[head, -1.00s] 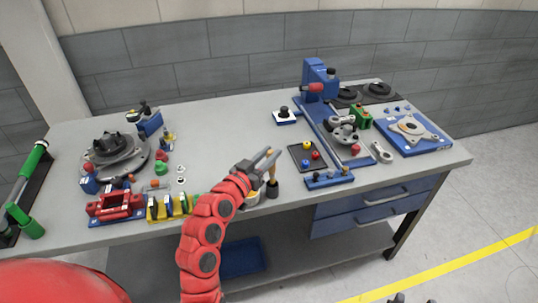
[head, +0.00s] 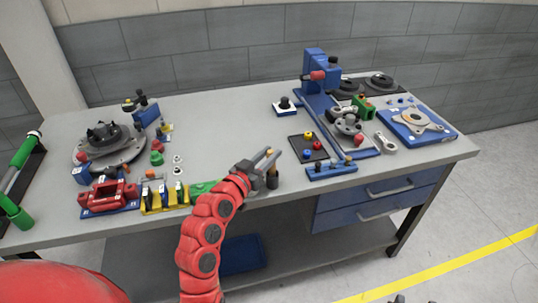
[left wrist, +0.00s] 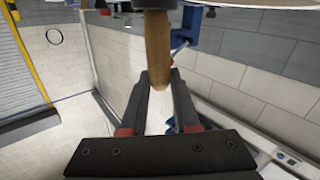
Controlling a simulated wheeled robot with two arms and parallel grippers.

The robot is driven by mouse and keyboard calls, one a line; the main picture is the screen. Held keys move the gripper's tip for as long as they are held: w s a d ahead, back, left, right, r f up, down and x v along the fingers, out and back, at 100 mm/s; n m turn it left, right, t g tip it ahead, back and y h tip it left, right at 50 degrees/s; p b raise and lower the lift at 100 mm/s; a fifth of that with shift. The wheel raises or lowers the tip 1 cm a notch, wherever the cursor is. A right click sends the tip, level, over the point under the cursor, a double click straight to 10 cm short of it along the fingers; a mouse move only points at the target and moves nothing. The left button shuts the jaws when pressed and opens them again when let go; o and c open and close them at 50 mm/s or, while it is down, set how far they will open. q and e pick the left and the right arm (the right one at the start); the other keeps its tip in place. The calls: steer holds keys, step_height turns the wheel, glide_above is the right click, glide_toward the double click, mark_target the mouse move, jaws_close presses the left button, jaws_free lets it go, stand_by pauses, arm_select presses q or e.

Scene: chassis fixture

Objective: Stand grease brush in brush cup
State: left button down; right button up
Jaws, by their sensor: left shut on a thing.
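My left gripper (head: 271,156) is at the front edge of the bench, with its fingers shut on the wooden handle of the grease brush. The left wrist view shows this tan handle (left wrist: 158,55) between the two dark fingers, with a dark part at its upper end. In the head view only a small bit of the brush (head: 269,153) shows at the fingers. A small dark cup (head: 272,181), which looks like the brush cup, is right below the fingertips. I cannot tell whether the brush is inside it. Dark tips at the bottom edge may be my right gripper (head: 399,298).
Right of the cup are a blue rack (head: 332,171) and a dark tray (head: 312,148) with coloured knobs. Left are a yellow holder (head: 165,198) and a red fixture (head: 108,196). A blue press (head: 315,68) stands behind. The bench middle (head: 225,125) is clear.

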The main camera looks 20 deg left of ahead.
arm_select(q)
steer(key=c, duration=0.6)
jaws_free()
step_height(320, 180, up, 9)
steer(key=p, duration=0.4)
steer(key=shift+r, duration=0.1)
